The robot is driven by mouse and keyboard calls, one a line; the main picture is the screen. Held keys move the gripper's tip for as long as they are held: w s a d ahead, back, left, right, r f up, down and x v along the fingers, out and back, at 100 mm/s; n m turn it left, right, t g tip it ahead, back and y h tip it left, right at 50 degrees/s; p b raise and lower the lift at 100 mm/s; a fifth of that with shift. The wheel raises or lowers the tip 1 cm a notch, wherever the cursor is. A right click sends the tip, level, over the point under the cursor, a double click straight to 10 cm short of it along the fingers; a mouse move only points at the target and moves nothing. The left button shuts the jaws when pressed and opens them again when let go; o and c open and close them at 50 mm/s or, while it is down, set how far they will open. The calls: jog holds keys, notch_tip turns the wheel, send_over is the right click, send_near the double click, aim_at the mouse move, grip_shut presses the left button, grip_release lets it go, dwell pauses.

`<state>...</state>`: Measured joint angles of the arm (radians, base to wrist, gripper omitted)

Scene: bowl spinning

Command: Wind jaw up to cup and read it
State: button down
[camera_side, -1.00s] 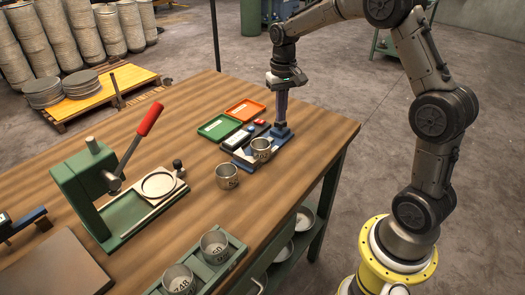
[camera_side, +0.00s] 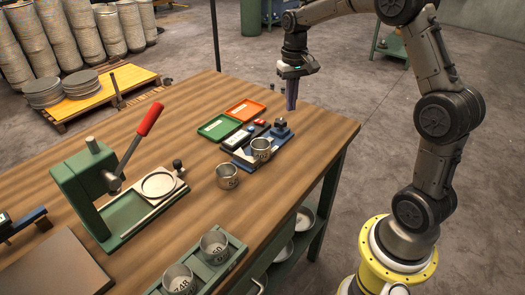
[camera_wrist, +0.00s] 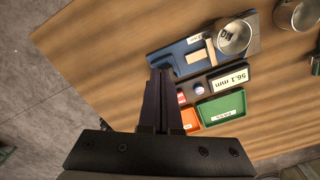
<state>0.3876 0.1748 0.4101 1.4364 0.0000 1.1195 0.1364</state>
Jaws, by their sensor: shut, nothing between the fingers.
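The blue gauge (camera_side: 285,136) stands near the table's far right edge, with a metal cup (camera_side: 261,147) on it. In the wrist view the cup (camera_wrist: 232,38) lies against or very close to the pale jaw (camera_wrist: 210,51); I cannot tell whether they touch. The gauge's display (camera_wrist: 229,80) reads 56.1 mm. A dark knob (camera_side: 281,122) stands on the gauge's back end. My gripper (camera_side: 291,107) is shut and empty, held above and beyond the knob, apart from it.
A green tray (camera_side: 219,127) and an orange tray (camera_side: 245,108) lie behind the gauge. Another cup (camera_side: 227,176) stands in front of it. A green lever press (camera_side: 90,180) stands at left. A green rack (camera_side: 228,262) holds two cups at the front.

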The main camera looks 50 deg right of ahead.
jog(key=shift+f, duration=3.15)
jog(key=shift+w, duration=0.35)
jog(key=shift+w+a+r, duration=0.1)
jog(key=shift+w+a, duration=0.25)
jog(key=shift+a, duration=0.4)
jog(key=shift+w+a, duration=0.25)
jog(key=shift+w, duration=0.1)
jog(key=shift+s+a, duration=0.1)
jog(key=shift+a, duration=0.05)
jog(key=shift+s+a, duration=0.15)
jog(key=shift+a, duration=0.05)
notch_tip(320, 180, up, 6)
jog(key=shift+s+f, duration=0.1)
jog(key=shift+d, duration=0.1)
